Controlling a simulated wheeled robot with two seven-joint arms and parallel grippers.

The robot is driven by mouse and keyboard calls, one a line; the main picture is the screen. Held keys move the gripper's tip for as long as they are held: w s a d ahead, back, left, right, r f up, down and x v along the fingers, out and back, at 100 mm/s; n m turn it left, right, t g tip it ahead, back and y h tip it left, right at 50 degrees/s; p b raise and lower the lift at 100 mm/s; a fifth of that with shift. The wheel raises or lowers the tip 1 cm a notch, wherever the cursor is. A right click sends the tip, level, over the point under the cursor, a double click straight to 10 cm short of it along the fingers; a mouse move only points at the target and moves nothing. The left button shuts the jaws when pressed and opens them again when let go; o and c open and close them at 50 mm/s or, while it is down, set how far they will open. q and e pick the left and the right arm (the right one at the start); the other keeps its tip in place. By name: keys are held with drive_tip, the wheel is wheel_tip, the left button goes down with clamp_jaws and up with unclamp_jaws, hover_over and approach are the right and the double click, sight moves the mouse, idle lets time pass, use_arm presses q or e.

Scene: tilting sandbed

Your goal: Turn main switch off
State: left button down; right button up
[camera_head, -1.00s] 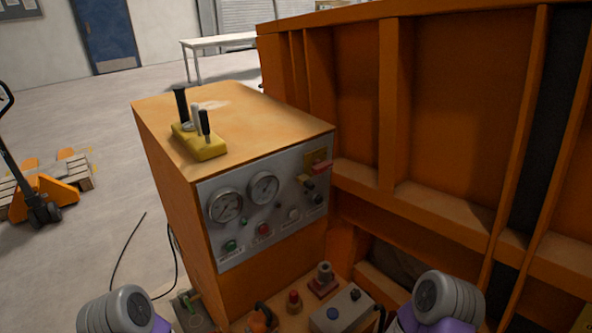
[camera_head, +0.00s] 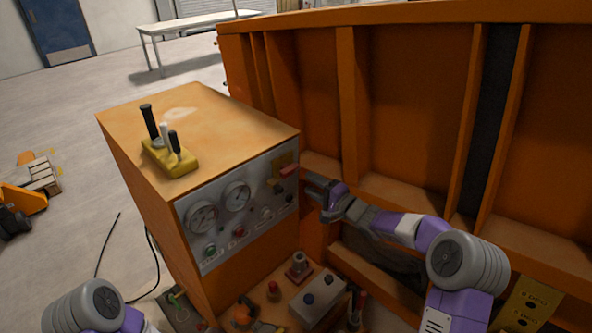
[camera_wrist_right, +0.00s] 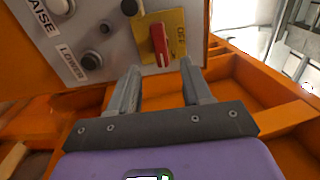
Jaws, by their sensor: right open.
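The main switch is a red handle (camera_head: 289,171) on a yellow plate (camera_head: 281,161) at the upper right corner of the grey control panel (camera_head: 213,253). In the right wrist view the red handle (camera_wrist_right: 158,42) stands roughly upright on the yellow plate (camera_wrist_right: 177,30). My right gripper (camera_head: 308,178) is open and empty, just to the right of the switch. In the right wrist view its fingertips (camera_wrist_right: 160,68) point at the handle, which appears between and just beyond them. Contact is not visible. Of my left arm only a link shows; its gripper is out of view.
The panel is on an orange cabinet (camera_head: 244,125) with a yellow lever block (camera_head: 170,157) on top. Gauges and buttons are left of the switch. A ribbed orange wall (camera_head: 395,100) stands close on the right. A grey control box (camera_head: 318,299) sits below.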

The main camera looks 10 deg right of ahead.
sight(293, 172)
drive_tip(key=x, duration=0.7)
drive_tip(key=shift+w+a, duration=0.15)
drive_tip(key=shift+w, duration=0.05)
clamp_jaws()
